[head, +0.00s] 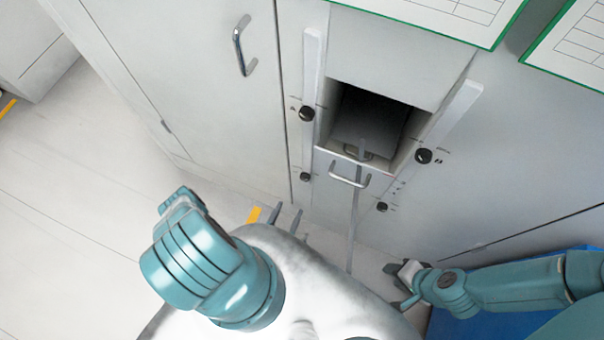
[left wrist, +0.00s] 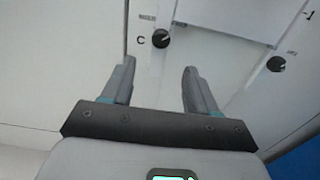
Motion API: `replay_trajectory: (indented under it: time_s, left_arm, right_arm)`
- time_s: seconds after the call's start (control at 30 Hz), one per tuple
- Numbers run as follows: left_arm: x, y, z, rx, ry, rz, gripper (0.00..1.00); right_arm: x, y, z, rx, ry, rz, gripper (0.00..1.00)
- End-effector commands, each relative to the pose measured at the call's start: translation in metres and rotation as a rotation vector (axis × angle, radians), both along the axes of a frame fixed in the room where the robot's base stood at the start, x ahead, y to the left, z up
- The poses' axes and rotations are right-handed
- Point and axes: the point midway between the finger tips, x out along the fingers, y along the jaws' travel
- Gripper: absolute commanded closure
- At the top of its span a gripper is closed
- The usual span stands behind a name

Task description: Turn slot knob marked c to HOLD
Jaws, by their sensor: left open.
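The knob marked C (left wrist: 161,38) shows in the left wrist view, a round black knob with a pale mark on its upper right. It is beyond my open fingers and apart from them, roughly in line with the gap. In the head view, the small lower-left knob (head: 305,176) appears to be this one; its label is too small to read. My left gripper (head: 286,218) is open and empty below it; it also shows in the left wrist view (left wrist: 157,85). My right gripper (head: 398,285) looks open and empty, lower right. No HOLD marking is readable.
Knobs A (head: 306,113) and B (head: 424,155) flank an open slot (head: 370,115); another knob (head: 382,207) sits lower right. A drawer handle (head: 349,181) sticks out between the lower knobs. A cabinet door handle (head: 243,45) is at upper left.

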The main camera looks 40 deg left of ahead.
Motion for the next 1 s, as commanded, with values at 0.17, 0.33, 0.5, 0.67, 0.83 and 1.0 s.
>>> replay_trajectory:
  time_s: [0.17, 0.33, 0.5, 0.67, 0.83, 1.0]
  left_arm:
    - [0.028, 0.003, 0.003, 0.006, -0.006, -0.008, 0.41]
    - [0.058, 0.01, 0.004, 0.007, -0.008, -0.007, 0.41]
    - [0.086, 0.017, 0.003, 0.006, -0.006, -0.005, 0.41]
    - [0.1, 0.021, 0.002, 0.003, -0.004, -0.002, 0.41]
    - [0.103, 0.023, 0.001, 0.003, -0.002, 0.001, 0.41]
    - [0.103, 0.022, 0.001, 0.003, -0.002, 0.001, 0.48]
  right_arm:
    - [0.0, 0.0, 0.008, 0.0, 0.0, 0.0, 0.62]
    - [0.0, 0.0, 0.014, 0.0, 0.0, 0.0, 0.62]
    - [0.0, 0.0, 0.019, 0.0, 0.0, 0.0, 0.62]
    - [0.0, 0.0, 0.02, 0.0, 0.0, 0.0, 0.62]
    - [0.0, 0.0, 0.02, 0.0, 0.0, 0.0, 0.62]
    - [0.0, 0.0, 0.02, 0.0, 0.0, 0.0, 0.62]
